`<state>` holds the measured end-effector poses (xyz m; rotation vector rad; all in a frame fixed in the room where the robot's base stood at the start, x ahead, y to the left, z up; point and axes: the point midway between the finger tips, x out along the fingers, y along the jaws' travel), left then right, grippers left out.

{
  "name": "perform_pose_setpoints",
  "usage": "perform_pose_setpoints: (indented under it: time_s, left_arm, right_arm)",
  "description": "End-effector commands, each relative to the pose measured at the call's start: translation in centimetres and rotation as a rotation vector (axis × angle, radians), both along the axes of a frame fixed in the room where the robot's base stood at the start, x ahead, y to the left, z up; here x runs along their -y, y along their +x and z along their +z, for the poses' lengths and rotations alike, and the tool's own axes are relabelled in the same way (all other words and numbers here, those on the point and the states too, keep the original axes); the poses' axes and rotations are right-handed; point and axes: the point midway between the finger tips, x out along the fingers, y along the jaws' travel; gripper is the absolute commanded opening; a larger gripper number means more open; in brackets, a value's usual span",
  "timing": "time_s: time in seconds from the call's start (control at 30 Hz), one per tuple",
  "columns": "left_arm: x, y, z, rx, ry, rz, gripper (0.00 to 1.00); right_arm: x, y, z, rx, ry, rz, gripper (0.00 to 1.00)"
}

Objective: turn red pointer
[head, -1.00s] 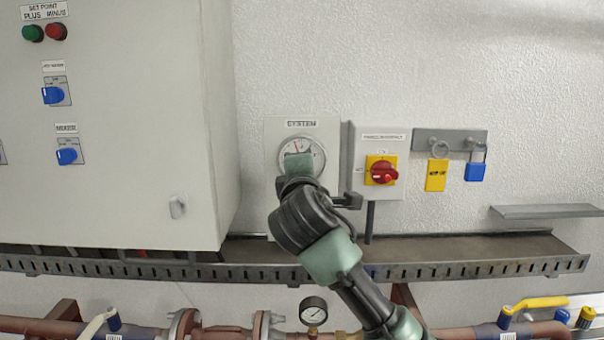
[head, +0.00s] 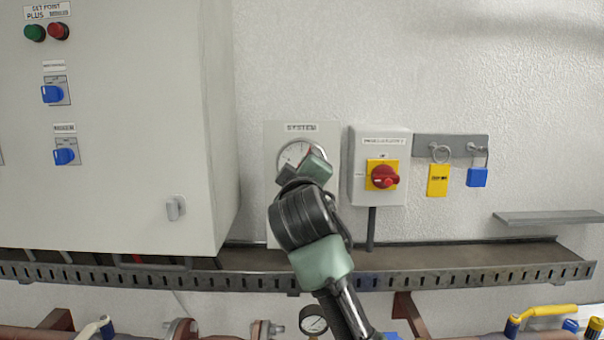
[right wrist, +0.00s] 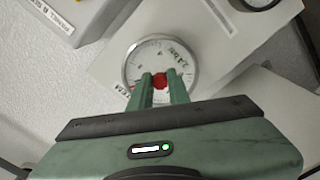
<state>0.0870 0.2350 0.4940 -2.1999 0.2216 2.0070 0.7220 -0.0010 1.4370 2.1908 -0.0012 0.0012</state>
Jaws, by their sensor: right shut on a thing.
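The round white SYSTEM gauge (head: 290,152) sits on a pale panel on the wall. My right gripper (head: 306,174) is in front of the gauge face and hides its lower and right part in the head view. In the right wrist view the two green fingers (right wrist: 160,84) are at the middle of the dial (right wrist: 142,62). They are shut on the red pointer (right wrist: 160,80), of which a red hub shows between the tips. The rest of the pointer is hard to make out. My left gripper is out of view.
To the right are a box with a red rotary switch (head: 382,177), a yellow tag (head: 438,180) and a blue padlock (head: 477,177). A large grey cabinet (head: 120,195) stands left. A slotted metal tray (head: 450,275) and pipes run below.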

Motion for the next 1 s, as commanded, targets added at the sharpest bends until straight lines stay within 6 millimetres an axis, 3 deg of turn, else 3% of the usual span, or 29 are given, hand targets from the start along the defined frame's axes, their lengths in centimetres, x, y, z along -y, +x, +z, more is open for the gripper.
perform_pose_setpoints:
  time_s: [0.63,0.67,0.7,1.0]
  left_arm:
    - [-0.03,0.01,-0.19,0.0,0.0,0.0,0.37]
    - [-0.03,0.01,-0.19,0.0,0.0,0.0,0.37]
    - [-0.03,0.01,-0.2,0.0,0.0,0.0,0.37]
    - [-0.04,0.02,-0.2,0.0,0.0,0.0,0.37]
  right_arm:
    - [-0.03,0.06,-0.37,-0.009,0.049,0.0,0.0]
    - [-0.03,0.06,-0.37,-0.008,0.048,-0.001,0.26]
    - [-0.03,0.06,-0.35,-0.007,0.048,0.0,0.37]
    - [-0.02,0.0,-0.16,-0.004,0.048,0.0,0.39]
